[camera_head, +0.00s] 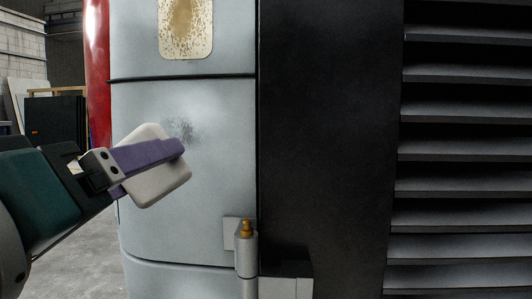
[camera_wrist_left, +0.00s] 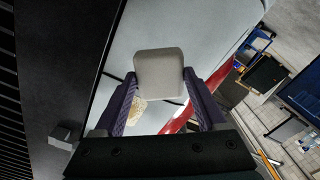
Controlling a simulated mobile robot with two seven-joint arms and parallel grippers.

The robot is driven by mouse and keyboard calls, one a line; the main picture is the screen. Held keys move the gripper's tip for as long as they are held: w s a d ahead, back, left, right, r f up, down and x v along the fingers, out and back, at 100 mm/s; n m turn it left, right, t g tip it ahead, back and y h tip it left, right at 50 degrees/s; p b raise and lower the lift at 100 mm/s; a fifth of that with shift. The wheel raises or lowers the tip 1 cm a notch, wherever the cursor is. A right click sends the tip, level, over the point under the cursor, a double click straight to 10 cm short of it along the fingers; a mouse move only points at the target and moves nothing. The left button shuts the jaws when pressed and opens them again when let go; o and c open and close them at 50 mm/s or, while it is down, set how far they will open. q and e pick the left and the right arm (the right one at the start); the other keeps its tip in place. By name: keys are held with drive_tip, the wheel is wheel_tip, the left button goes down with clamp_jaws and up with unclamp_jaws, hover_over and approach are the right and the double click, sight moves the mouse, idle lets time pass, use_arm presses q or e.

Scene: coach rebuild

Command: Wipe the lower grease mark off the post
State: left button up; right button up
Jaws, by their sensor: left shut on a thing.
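The post (camera_head: 215,180) is a pale grey, rounded panel left of a black panel. A dark smudgy grease mark (camera_head: 184,128) shows on it below a horizontal black seam. My left gripper (camera_head: 170,160), with purple fingers, is shut on an off-white pad (camera_head: 166,190) just below and left of the mark. The pad may hide the mark's lower left part. I cannot tell whether the pad touches the post. The left wrist view shows the pad (camera_wrist_left: 159,73) between the left gripper's fingertips (camera_wrist_left: 160,88). My right gripper is not in view.
A brown-speckled cream plate (camera_head: 186,27) is on the panel above the seam. A hinge with a brass tip (camera_head: 246,232) sticks out at the lower right. Black slats (camera_head: 462,140) stand at the right. A red edge (camera_head: 98,70) and open floor lie to the left.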

use_arm(q)
drive_tip(key=w, duration=0.4)
drive_tip(key=shift+r+p, duration=0.15)
drive_tip(key=shift+p, duration=0.2)
drive_tip(key=shift+w+d, duration=0.1)
drive_tip(key=shift+w, duration=1)
drive_tip(key=shift+w, duration=1.05)
